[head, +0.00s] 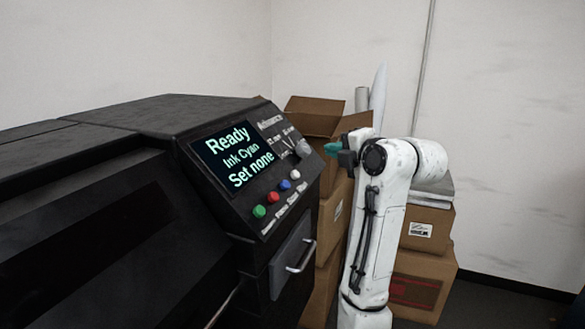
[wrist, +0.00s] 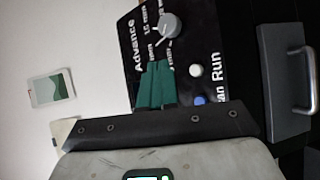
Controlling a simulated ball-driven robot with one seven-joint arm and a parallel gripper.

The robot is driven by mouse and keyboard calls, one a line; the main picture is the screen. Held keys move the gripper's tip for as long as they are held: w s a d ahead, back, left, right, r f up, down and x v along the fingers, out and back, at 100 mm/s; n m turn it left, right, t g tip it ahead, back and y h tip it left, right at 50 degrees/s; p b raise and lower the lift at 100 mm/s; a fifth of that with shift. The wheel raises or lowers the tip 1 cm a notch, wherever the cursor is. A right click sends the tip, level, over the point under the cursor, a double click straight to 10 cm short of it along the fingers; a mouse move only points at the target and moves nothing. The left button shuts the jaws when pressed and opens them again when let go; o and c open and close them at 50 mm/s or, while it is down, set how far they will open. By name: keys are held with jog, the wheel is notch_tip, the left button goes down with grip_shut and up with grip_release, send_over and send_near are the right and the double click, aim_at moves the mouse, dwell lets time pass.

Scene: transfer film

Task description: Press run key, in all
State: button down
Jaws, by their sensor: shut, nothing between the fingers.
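The black machine's slanted panel (head: 222,193) carries a screen (head: 232,157) reading "Ready", "Ink Cyan", "Set none". Below the screen is a row of round keys: green (head: 259,211), red (head: 274,198), blue (head: 285,185) and white (head: 295,173). My gripper (head: 331,149) is at the panel's right, apart from the keys. Its teal fingers (wrist: 156,84) are shut and empty, left of the white key in the wrist view.
A grey "Advance" knob (wrist: 167,27) sits on the panel near my fingertips. A drawer with a metal handle (head: 301,257) is below the keys. Cardboard boxes (head: 424,229) are stacked behind and right of my arm. A small picture (wrist: 51,88) hangs on the wall.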

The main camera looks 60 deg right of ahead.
aim_at(295, 175)
jog(key=shift+s+d+r, duration=0.1)
jog(key=shift+d+r, duration=0.1)
jog(key=shift+r, duration=0.25)
jog(key=w+f+b, duration=0.6)
jog(key=shift+w+a+f, duration=0.15)
jog(key=shift+a, duration=0.1)
jog(key=shift+w+f, duration=0.1)
jog(key=shift+f, duration=0.05)
dwell(2.0)
jog(key=shift+w+f, duration=0.15)
